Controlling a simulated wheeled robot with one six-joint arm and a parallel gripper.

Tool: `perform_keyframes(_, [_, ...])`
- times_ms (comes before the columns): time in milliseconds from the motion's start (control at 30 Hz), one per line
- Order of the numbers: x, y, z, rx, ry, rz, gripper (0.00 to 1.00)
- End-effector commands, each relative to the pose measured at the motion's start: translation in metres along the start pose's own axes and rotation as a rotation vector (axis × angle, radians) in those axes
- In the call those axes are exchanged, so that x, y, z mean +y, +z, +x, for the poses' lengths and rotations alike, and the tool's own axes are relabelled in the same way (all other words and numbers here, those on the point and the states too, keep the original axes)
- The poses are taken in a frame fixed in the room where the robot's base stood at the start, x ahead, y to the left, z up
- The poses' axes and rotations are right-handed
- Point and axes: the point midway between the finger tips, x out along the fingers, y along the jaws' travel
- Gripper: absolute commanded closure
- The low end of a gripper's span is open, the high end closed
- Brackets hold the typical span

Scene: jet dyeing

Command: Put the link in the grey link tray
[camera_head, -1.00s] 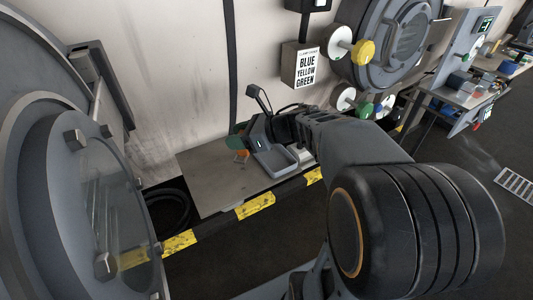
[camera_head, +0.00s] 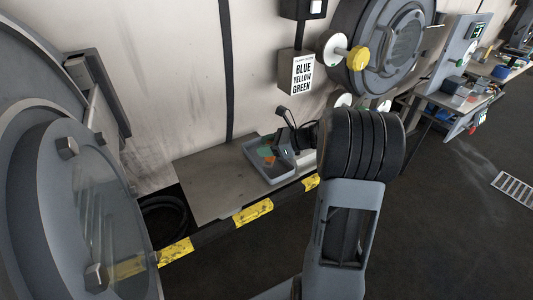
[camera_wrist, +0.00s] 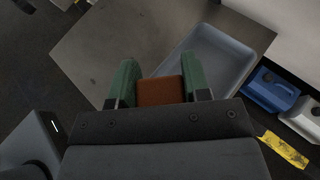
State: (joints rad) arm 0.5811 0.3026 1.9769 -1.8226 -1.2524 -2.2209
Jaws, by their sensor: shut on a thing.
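The link is an orange-brown block (camera_wrist: 160,91), held between the green fingertips of my gripper (camera_wrist: 160,76) in the wrist view. In the head view the link (camera_head: 268,160) shows small and orange at my gripper (camera_head: 270,154), above the grey link tray (camera_head: 255,169). The tray (camera_wrist: 236,51) also shows in the wrist view, open and empty where visible, beyond and to the right of the link. My gripper hides part of the tray's near side. How high the link hangs above the tray floor cannot be told.
The tray stands on a grey bench (camera_head: 206,187) against the wall, with free room to its left. A blue container (camera_wrist: 270,91) sits right of the tray. A yellow-black edge strip (camera_head: 254,211) runs along the front. A large round machine door (camera_head: 85,190) stands at left.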

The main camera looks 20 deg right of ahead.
Motion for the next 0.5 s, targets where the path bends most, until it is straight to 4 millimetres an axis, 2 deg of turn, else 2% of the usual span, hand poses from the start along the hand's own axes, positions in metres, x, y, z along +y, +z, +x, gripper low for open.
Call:
perform_keyframes(200, [-0.001, -0.026, 0.011, 0.0, 0.001, 0.005, 0.83])
perform_keyframes(500, [-0.001, -0.029, 0.012, 0.0, 0.0, 0.0, 0.83])
